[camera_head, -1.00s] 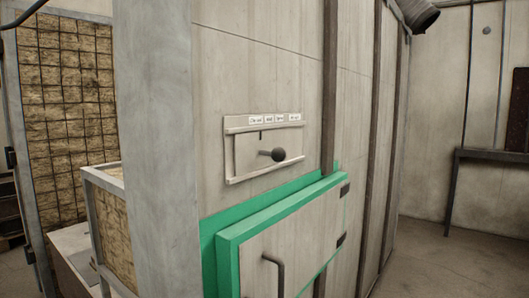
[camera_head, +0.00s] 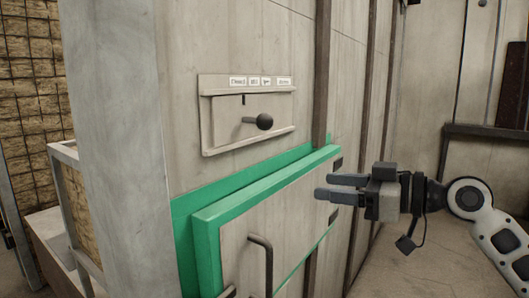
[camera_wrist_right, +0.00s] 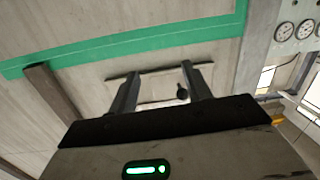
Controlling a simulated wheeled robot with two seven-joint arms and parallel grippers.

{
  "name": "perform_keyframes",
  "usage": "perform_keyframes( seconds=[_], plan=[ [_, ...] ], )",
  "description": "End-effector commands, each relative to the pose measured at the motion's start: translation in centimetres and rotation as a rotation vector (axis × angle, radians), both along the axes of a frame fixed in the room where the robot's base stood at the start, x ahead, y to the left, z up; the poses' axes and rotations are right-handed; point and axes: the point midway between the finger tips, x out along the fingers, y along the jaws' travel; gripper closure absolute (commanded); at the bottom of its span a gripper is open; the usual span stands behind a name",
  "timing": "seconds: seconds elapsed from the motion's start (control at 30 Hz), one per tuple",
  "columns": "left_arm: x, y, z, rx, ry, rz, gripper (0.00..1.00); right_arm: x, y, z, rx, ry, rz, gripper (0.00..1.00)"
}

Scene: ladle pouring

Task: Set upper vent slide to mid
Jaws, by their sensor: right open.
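The upper vent slide (camera_head: 225,125) is a pale plate in a shallow frame on the wall panel, with a dark round knob (camera_head: 264,121) on a short stem. A row of small labels (camera_head: 260,81) runs above it, and a short dark mark (camera_head: 243,99) shows under them. My right gripper (camera_head: 322,186) is open and empty, to the right of and lower than the knob in the head view, apart from it. In the right wrist view its spread fingers (camera_wrist_right: 161,70) frame the vent, with the knob (camera_wrist_right: 182,93) showing between them. My left gripper is not in view.
Below the vent is a green-framed door (camera_head: 207,240) with a dark bar handle (camera_head: 262,262). A dark vertical strip (camera_head: 322,70) runs up the wall right of the vent. In the wrist view, round gauges (camera_wrist_right: 284,31) show at upper right.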

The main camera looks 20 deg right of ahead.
Motion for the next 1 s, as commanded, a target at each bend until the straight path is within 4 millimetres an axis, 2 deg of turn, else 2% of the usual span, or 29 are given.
perform_keyframes(
  seconds=[0.03, 0.1, 0.23, 0.33, 0.47, 1.0],
  plan=[
    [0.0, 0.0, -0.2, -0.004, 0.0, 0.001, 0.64, -1.0, -0.5, 3.5, -0.011, -0.055, 0.032, 0.51],
    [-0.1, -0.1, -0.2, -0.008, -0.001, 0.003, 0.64, -2.5, -0.7, 6.9, -0.017, -0.105, 0.075, 0.51],
    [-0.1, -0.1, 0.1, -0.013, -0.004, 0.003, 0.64, -4.2, -0.7, 10.0, -0.019, -0.153, 0.123, 0.51],
    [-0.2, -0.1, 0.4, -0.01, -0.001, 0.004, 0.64, -4.1, -0.3, 10.6, -0.018, -0.159, 0.132, 0.51],
    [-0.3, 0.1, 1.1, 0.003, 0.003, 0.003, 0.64, -3.0, 1.0, 10.8, -0.016, -0.158, 0.133, 0.51],
    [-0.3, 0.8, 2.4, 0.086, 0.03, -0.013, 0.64, 4.3, 9.5, 10.7, -0.012, -0.156, 0.133, 0.51]
  ],
)
